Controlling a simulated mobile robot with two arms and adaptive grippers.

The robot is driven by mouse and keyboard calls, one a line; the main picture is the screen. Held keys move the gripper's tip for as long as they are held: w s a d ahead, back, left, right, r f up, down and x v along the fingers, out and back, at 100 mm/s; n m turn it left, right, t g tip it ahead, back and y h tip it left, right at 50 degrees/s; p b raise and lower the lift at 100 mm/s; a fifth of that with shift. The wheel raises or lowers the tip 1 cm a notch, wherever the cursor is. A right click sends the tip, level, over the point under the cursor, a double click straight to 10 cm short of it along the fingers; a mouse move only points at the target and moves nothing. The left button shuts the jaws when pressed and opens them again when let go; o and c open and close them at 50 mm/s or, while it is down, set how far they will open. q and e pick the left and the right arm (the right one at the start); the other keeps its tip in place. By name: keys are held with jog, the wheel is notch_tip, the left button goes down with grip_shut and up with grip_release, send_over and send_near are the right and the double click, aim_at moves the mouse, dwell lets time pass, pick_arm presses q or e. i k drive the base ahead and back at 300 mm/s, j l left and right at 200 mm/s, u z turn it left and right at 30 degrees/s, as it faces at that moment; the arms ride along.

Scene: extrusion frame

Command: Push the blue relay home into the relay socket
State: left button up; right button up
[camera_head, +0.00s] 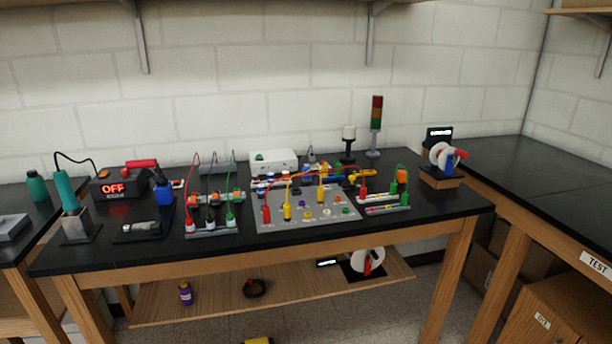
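Neither of my grippers is in view. I cannot identify the blue relay for certain. A blue block (164,194) stands on the black bench beside the box with the red OFF display, and a smaller blue piece (450,163) is at the white spool on the right. The relay socket cannot be made out either. A grey panel (270,226) in the middle of the bench carries several small coloured parts and red and yellow plugs with leads. Small rails with plugs lie left (212,233) and right (387,209) of it.
The OFF box (115,187) and a teal-handled tool in a stand (67,205) are on the left. A white box (273,161) and a stack light (376,125) stand at the back. The bench's front right (455,203) is clear. A wooden shelf (215,304) is below.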

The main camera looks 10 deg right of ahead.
aim_at(304, 170)
jog(key=l+u, duration=0.5)
jog(key=l, duration=1.15)
